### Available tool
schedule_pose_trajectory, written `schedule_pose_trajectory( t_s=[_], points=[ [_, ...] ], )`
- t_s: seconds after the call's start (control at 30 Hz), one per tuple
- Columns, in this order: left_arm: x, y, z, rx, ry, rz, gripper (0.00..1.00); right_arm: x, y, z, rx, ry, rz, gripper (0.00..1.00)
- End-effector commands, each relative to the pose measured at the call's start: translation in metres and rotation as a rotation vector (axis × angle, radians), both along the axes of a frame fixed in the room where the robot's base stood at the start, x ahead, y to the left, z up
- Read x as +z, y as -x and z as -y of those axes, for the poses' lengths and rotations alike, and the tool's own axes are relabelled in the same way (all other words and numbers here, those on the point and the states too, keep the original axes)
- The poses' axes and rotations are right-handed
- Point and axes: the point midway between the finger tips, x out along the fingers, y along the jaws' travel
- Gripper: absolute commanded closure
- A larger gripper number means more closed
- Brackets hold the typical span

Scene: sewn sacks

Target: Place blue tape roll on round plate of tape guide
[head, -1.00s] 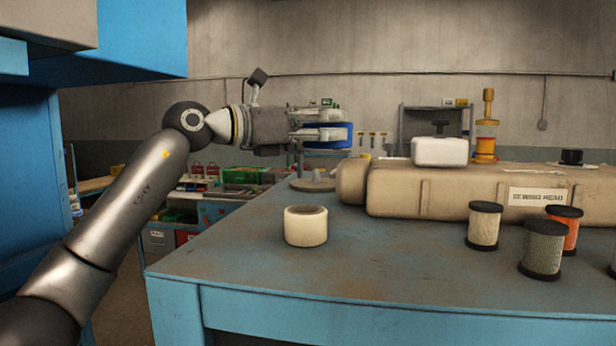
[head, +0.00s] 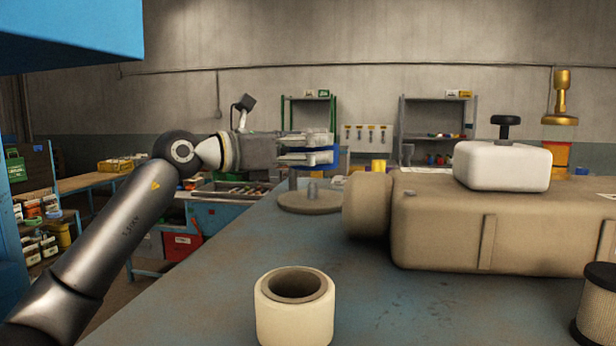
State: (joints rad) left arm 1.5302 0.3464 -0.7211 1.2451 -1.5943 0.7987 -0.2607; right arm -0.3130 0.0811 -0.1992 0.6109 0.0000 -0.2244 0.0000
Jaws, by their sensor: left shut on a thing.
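My left gripper (head: 308,153) is shut on the blue tape roll (head: 321,157) and holds it in the air, level, with the fingers covering part of it. The round plate (head: 304,206) of the tape guide lies on the blue table, below and slightly left of the roll. A dark post and a short grey peg (head: 313,188) rise from the plate. The roll is above the plate and apart from it. My right gripper is not in view.
A cream tape roll (head: 294,308) stands on the blue table (head: 215,285) at the near edge. The beige sewing head (head: 440,225) lies right of the plate, with a white block (head: 502,166) on top. A dark spool (head: 597,305) stands at the right edge.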

Motion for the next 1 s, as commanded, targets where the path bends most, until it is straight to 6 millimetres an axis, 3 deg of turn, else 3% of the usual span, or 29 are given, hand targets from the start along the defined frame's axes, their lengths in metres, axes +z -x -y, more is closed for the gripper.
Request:
schedule_pose_trajectory(
  t_s=[0.3,0.47,0.93,0.97,1.0],
  points=[
    [-0.032,0.0,0.0,-0.001,0.002,-0.002,0.46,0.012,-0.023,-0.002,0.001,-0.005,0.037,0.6],
    [-0.05,0.0,0.0,0.0,0.002,0.0,0.46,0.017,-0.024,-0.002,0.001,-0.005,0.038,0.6],
    [-0.059,0.001,0.0,0.0,0.002,0.002,0.46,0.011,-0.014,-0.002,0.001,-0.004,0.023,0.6],
    [-0.059,0.001,0.0,0.0,0.002,0.001,0.19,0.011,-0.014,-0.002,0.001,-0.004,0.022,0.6],
    [-0.058,0.001,0.0,0.0,0.002,0.001,0.14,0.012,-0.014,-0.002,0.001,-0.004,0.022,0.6]
  ],
)
